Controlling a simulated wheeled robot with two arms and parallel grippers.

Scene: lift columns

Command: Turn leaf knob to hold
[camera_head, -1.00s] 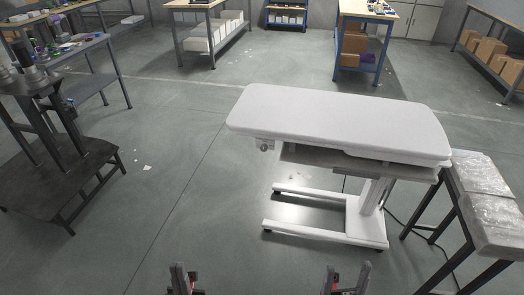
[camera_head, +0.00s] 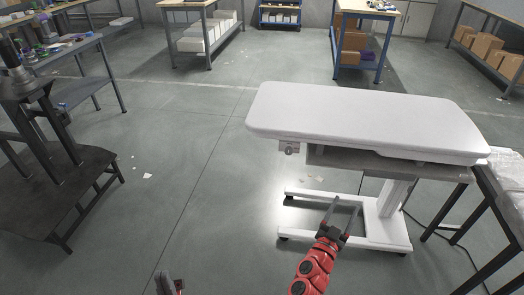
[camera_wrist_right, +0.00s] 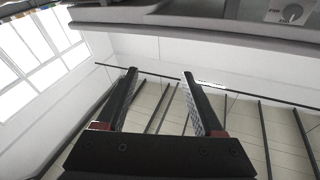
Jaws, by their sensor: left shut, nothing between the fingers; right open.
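The white lift table (camera_head: 370,118) stands right of centre in the head view. The leaf knob (camera_head: 289,150) sits on a small panel under its left front edge. In the right wrist view the round knob (camera_wrist_right: 291,13) shows at the top right, on a light plate with small unreadable lettering. My right gripper (camera_head: 345,206) is open and empty, below and to the right of the knob and apart from it. Its two fingers (camera_wrist_right: 160,76) point up toward the table's underside in the wrist view. My left gripper (camera_head: 171,284) is shut and empty at the bottom edge, far from the table.
A grey leaf or shelf (camera_head: 390,168) lies under the tabletop, above the white base (camera_head: 350,222). A dark bench (camera_head: 500,195) with a plastic-wrapped top stands close on the right. A dark stand (camera_head: 60,190) is at the left. The floor between is clear apart from scraps.

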